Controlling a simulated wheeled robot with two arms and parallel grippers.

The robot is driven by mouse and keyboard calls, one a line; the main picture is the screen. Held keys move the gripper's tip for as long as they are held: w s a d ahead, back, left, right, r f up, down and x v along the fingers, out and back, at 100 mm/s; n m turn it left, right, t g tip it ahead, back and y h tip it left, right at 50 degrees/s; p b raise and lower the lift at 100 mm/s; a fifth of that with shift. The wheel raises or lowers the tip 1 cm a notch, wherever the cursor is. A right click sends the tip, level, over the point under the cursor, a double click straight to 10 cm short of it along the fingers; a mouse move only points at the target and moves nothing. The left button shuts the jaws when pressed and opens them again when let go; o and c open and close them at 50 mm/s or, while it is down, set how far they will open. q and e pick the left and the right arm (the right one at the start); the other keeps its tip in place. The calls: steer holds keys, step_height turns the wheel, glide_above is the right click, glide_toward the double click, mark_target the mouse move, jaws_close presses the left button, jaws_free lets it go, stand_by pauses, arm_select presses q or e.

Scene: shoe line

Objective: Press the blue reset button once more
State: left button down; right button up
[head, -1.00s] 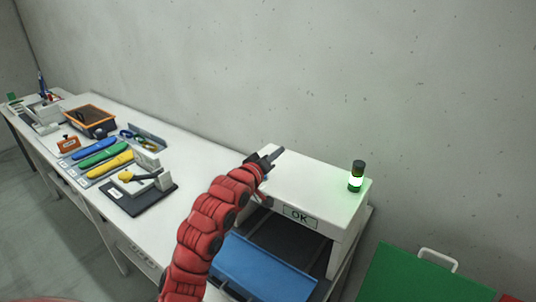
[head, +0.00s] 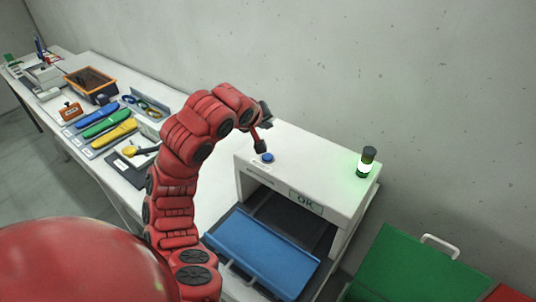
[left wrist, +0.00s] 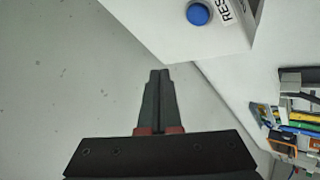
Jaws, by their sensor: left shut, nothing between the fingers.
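The blue reset button (head: 267,158) sits on the front left of the white machine's top (head: 310,165). In the left wrist view, the button (left wrist: 198,13) shows at the top edge, beside partly cut-off "RES" lettering. My left gripper (head: 261,148) points downward just above and beside the button in the head view. In the left wrist view its shut, empty fingertips (left wrist: 160,73) are apart from the button in the picture; I cannot tell the exact gap. My right gripper is not in view.
The machine's front sign (head: 306,202) reads OK, and its lamp (head: 366,162) glows white-green. A blue tilted tray (head: 262,252) lies at its opening. Tools and an orange-rimmed bin (head: 91,84) stand on the table at left. A green box (head: 410,270) is at right.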

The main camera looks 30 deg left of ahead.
mark_target(267, 158)
arm_select(q)
steer(key=shift+f, duration=0.1)
steer(key=shift+f+b, duration=1.5)
steer(key=shift+f, duration=2.8)
steer(key=shift+f, duration=0.4)
steer(key=shift+f+b, duration=0.45)
steer(key=shift+f, duration=0.1)
steer(key=shift+r, duration=0.15)
steer(key=shift+r+p, duration=0.45)
steer(key=shift+r, duration=0.35)
